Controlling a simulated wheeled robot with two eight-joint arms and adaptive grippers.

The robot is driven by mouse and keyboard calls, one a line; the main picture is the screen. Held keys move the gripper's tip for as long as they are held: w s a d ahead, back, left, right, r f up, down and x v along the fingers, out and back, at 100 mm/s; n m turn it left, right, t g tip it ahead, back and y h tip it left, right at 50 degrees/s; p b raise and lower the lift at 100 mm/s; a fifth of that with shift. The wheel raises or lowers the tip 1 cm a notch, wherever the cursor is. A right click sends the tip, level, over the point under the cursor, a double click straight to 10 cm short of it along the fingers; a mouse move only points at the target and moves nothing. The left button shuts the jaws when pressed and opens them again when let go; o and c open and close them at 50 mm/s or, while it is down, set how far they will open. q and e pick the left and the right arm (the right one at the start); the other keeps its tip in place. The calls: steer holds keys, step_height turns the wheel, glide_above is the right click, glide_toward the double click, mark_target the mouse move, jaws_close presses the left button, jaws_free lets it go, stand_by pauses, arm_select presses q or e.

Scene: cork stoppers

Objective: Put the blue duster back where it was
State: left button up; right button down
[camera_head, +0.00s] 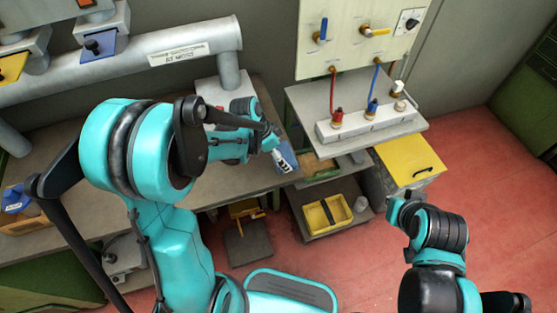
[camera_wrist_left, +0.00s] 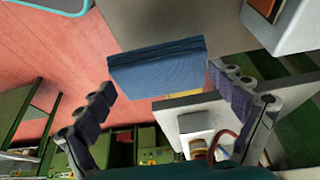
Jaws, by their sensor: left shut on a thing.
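My left gripper (camera_head: 273,147) is over the right end of the long workbench, shut on the blue duster (camera_head: 287,156), which is partly hidden in the head view. In the left wrist view the duster (camera_wrist_left: 160,68) is a flat blue block lying across the space between the fingertips (camera_wrist_left: 165,90). Its right end is by the right finger; some gap shows at the left finger. Its height over the bench is hard to tell. My right gripper (camera_head: 400,208) is over the red floor at the right, too small and turned away to read its fingers.
The grey shelf table (camera_head: 300,103) with a white block, red and blue fittings stands right of the duster, under a valve panel (camera_head: 340,50). A yellow-topped cabinet (camera_head: 408,158) and yellow bin (camera_head: 313,217) are nearby. A thick pipe (camera_head: 130,55) runs above the workbench (camera_head: 60,160).

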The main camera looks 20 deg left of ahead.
arm_select(q)
steer(key=shift+w+a+f, duration=0.7)
steer(key=shift+a+f, duration=0.1)
steer(key=shift+a, duration=0.1)
step_height(320, 180, down, 3)
steer(key=shift+f+b, duration=0.2)
steer(key=shift+b, duration=0.8)
steer(key=shift+f, duration=0.15)
steer(key=shift+f, duration=0.2)
steer(key=o, duration=1)
steer(key=shift+r, duration=0.1)
